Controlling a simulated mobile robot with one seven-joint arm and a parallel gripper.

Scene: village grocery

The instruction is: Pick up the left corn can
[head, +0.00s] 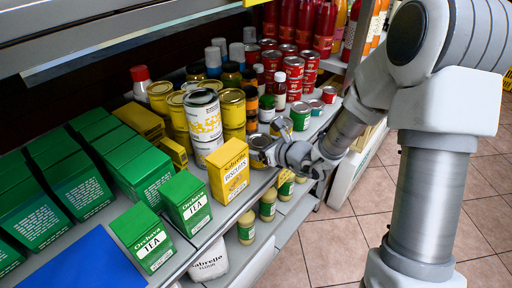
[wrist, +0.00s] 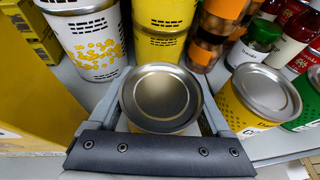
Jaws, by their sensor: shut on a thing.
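The left corn can, with a silver lid and yellow side, stands on the shelf in the head view (head: 259,141). It fills the middle of the wrist view (wrist: 160,92). My gripper (head: 268,152) is shut on it, with one finger on each side of the can in the wrist view (wrist: 160,105). Its lower part is hidden by the lid and my gripper. A second yellow can with a silver lid (wrist: 262,98) stands just to the right, apart from my gripper.
A yellow biscuits box (head: 229,172) stands close on the left. A white can with yellow print (wrist: 88,40) and yellow tins (wrist: 163,25) stand close behind. A green can (head: 300,116) is farther right. Open floor (head: 335,245) lies in front of the shelves.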

